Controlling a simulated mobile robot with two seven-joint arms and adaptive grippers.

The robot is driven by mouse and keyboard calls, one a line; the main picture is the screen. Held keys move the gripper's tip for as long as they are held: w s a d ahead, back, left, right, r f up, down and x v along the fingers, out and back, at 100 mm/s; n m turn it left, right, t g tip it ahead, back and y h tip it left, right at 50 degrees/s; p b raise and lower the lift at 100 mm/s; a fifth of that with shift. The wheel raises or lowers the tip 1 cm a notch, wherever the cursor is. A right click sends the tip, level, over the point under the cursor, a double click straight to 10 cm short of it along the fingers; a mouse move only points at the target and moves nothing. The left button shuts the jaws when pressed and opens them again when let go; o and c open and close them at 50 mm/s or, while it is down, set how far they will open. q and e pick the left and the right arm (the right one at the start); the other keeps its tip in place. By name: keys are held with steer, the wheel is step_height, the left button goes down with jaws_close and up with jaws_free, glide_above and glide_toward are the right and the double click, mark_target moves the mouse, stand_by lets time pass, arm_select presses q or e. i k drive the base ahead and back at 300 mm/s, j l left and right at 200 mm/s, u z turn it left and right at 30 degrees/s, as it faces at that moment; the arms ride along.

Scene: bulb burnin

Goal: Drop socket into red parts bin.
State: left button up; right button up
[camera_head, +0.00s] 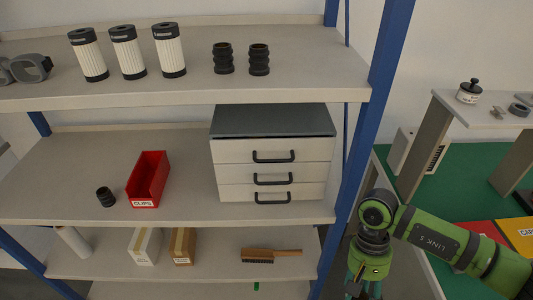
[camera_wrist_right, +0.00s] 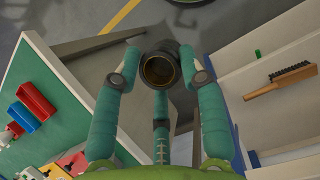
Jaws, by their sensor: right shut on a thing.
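My right gripper (camera_head: 363,284) hangs at the bottom of the head view, right of the shelf's blue post, with its fingertips cut off. In the right wrist view its teal fingers (camera_wrist_right: 160,78) are shut on a dark round socket (camera_wrist_right: 160,68) with a brass-coloured inside, its open end facing the camera. A red parts bin (camera_head: 148,178) labelled CLIPS stands on the middle shelf in the head view, well left of the gripper. Its inside looks empty. Another black socket (camera_head: 106,197) stands upright just left of the bin. My left gripper is not in view.
Two black sockets (camera_head: 259,60) and several white filters (camera_head: 128,52) stand on the top shelf. A drawer cabinet (camera_head: 272,150) fills the middle shelf right of the bin. A brush (camera_head: 271,255) and boxes (camera_head: 146,246) lie below. A green bench (camera_head: 450,190) is at right.

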mark_target(150, 178)
steer(key=j+u, duration=0.1)
steer(key=j, duration=2)
